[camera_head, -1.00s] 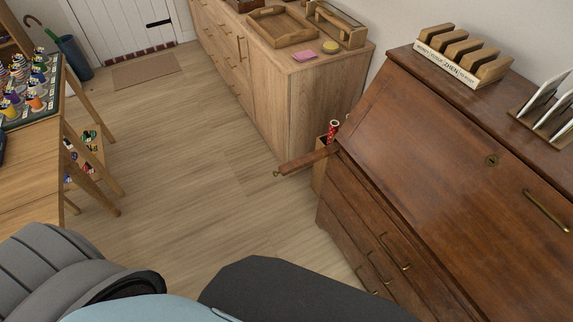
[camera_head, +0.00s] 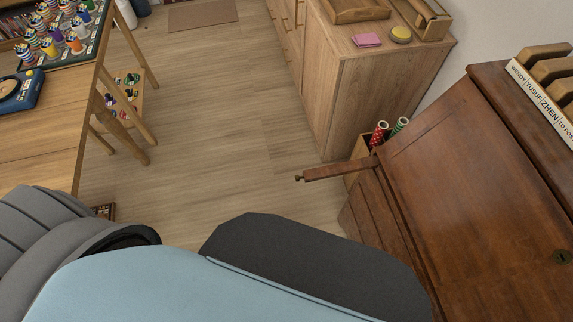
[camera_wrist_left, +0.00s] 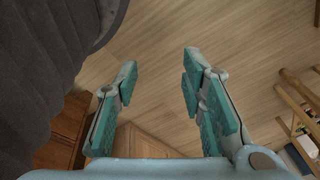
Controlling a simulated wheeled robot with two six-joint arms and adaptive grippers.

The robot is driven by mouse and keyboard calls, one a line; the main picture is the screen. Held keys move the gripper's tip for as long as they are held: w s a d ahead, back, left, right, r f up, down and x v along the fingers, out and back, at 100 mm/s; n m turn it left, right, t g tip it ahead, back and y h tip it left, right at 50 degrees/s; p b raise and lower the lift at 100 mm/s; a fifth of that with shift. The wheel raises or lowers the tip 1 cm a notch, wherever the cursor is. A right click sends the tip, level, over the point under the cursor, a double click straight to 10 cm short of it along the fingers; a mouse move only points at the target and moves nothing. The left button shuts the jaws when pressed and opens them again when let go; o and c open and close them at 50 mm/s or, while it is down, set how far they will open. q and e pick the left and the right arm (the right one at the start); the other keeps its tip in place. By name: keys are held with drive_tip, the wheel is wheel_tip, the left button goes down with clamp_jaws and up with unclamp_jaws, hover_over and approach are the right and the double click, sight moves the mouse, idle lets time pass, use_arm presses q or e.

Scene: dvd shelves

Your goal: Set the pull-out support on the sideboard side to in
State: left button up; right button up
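The pull-out support (camera_head: 338,172) is a brown wooden bar with a small knob at its end. In the head view it sticks out to the left from the upper corner of the dark wooden desk (camera_head: 455,165), on the side facing the sideboard (camera_head: 345,95). My left gripper (camera_wrist_left: 158,85) shows in the left wrist view with its two teal-padded fingers apart and nothing between them, above the wood floor. It is not near the support. Neither gripper shows in the head view.
A box with wrapped rolls (camera_head: 379,134) stands between desk and sideboard, behind the support. A table (camera_head: 45,125) with coloured spools is at the left. The floor (camera_head: 210,130) between them is clear. A book (camera_head: 540,98) sits on the desk top.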

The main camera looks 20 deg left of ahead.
use_arm(q)
drive_tip(key=w+a+t+b, duration=0.3)
drive_tip(key=w+t+b, duration=0.1)
drive_tip(key=w, duration=0.6)
drive_tip(key=w+a+t+b, duration=0.3)
drive_tip(key=w+b, duration=0.1)
drive_tip(key=w, duration=0.5)
drive_tip(key=w+d+r+m+t+h+b, duration=0.15)
drive_tip(key=w+r+t+h+b, duration=0.3)
drive_tip(key=w, duration=0.55)
drive_tip(key=m+g+h+b, duration=0.4)
drive_tip(key=m+h+b, duration=0.55)
drive_tip(key=h, duration=0.25)
approach(297, 177)
drive_tip(key=x, duration=0.6)
drive_tip(key=f+x, duration=0.1)
drive_tip(key=x, duration=0.3)
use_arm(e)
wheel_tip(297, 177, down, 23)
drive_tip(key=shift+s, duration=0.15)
use_arm(q)
drive_tip(key=shift+c, duration=0.2)
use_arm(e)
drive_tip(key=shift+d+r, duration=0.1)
